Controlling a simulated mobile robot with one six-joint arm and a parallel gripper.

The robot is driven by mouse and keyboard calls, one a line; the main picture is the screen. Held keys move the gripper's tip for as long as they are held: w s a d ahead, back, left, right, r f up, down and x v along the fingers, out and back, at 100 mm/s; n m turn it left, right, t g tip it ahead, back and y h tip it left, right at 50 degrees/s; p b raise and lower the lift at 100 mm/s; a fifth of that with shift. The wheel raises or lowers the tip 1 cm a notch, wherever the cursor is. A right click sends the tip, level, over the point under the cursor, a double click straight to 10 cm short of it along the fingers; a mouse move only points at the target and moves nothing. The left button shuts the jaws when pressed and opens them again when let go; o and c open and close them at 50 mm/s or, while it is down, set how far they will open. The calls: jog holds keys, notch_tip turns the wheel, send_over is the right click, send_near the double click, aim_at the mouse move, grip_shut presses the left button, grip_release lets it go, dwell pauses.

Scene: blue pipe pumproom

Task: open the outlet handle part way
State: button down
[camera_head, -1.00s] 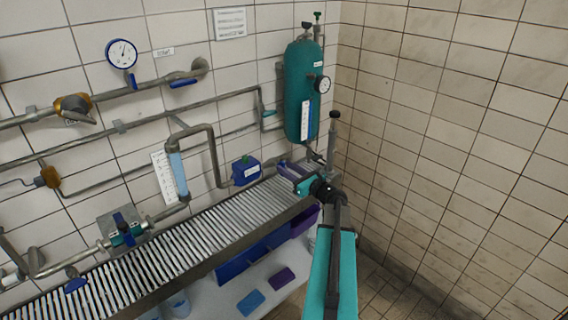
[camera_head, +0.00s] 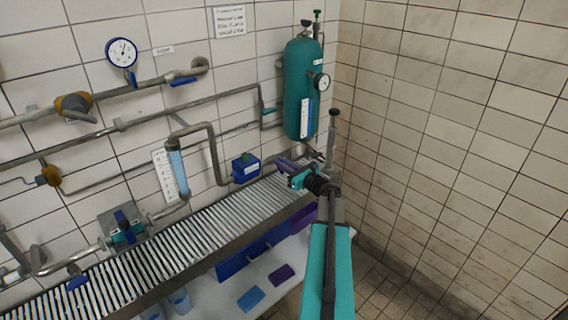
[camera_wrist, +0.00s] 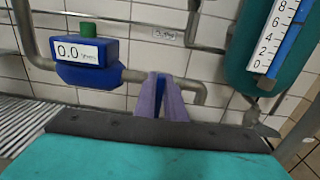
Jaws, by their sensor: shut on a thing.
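My gripper (camera_head: 284,163) reaches left over the end of the slatted bench; its purple fingers show in the wrist view (camera_wrist: 161,98). They are shut on a narrow blue piece, which I take to be the outlet handle (camera_wrist: 161,84), in front of the grey pipe (camera_wrist: 197,92). The fingers cover most of the handle, so its angle cannot be told. The blue meter box (camera_wrist: 88,62) with a green top reads 0.0 and sits left of the fingers. It also shows in the head view (camera_head: 245,168).
A teal tank (camera_head: 301,90) with a gauge stands behind my gripper, with a scale on its front (camera_wrist: 270,40). The slatted bench (camera_head: 190,235) runs to the lower left. Pipes with blue levers line the left wall. The right wall is bare tile.

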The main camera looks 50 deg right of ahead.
jog(key=shift+s+d+r, duration=0.1)
jog(key=shift+f+n+b, duration=0.2)
jog(key=shift+n+b, duration=0.1)
jog(key=shift+b, duration=0.7)
jog(key=shift+a+b, duration=0.2)
jog(key=shift+b, duration=0.15)
jog(key=n+b, duration=0.4)
jog(key=b, duration=0.3)
jog(key=a+f+n+b, duration=0.1)
jog(key=n+b, duration=0.4)
jog(key=b, duration=0.3)
jog(key=n+b, duration=0.5)
jog(key=b, duration=0.3)
jog(key=shift+a+f, duration=0.3)
jog(key=n+b, duration=0.2)
jog(key=b, duration=0.1)
jog(key=shift+n+b, duration=0.4)
